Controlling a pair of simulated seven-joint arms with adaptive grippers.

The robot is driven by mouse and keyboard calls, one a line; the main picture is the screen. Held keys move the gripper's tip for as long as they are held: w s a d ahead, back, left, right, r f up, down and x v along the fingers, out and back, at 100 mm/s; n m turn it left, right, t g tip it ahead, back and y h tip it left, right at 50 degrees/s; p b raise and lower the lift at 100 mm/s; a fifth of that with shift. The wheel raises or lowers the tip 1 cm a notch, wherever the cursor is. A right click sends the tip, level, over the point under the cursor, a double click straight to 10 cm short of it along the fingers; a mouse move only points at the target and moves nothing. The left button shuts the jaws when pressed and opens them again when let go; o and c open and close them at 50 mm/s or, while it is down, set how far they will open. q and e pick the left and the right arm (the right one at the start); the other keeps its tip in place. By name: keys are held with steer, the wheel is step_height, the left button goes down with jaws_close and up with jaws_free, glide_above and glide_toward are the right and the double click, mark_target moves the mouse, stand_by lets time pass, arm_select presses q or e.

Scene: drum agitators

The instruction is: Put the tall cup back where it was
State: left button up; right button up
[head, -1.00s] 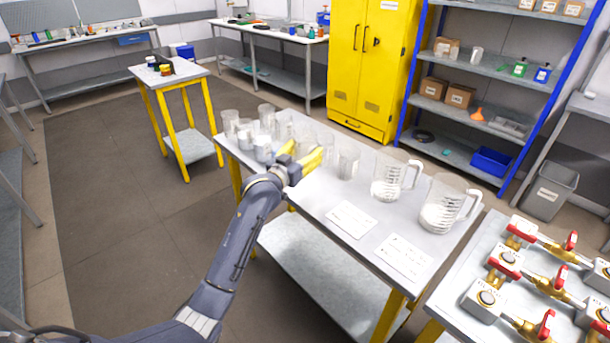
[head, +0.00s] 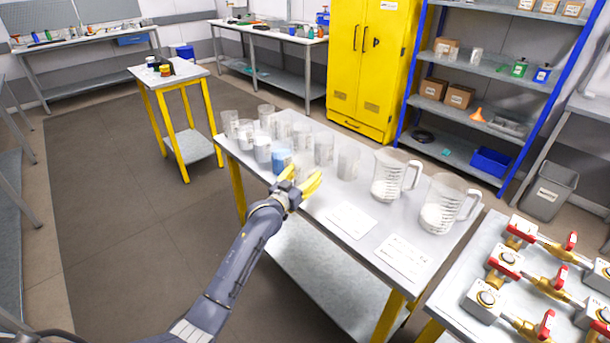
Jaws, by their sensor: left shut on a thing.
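My left gripper (head: 304,180) is over the near edge of the white table. Its yellow fingers stand apart, shut on what seems to be a clear cup. That thing is hard to make out between them, and I cannot tell which cup it is. A cup with blue contents (head: 281,161) stands just left of the fingers. Clear tall cups (head: 348,163) (head: 323,148) stand behind the gripper. More cups stand at the far left end, among them one with white contents (head: 262,149). My right gripper is out of view.
Two clear handled jugs (head: 389,176) (head: 442,204) stand on the right of the white table (head: 318,208). Two paper cards (head: 352,220) (head: 403,257) lie in front of them. A bench with red-handled valves (head: 506,262) is at the lower right.

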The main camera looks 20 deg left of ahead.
arm_select(q)
steer(key=shift+f, duration=0.15)
steer(key=o, duration=1.5)
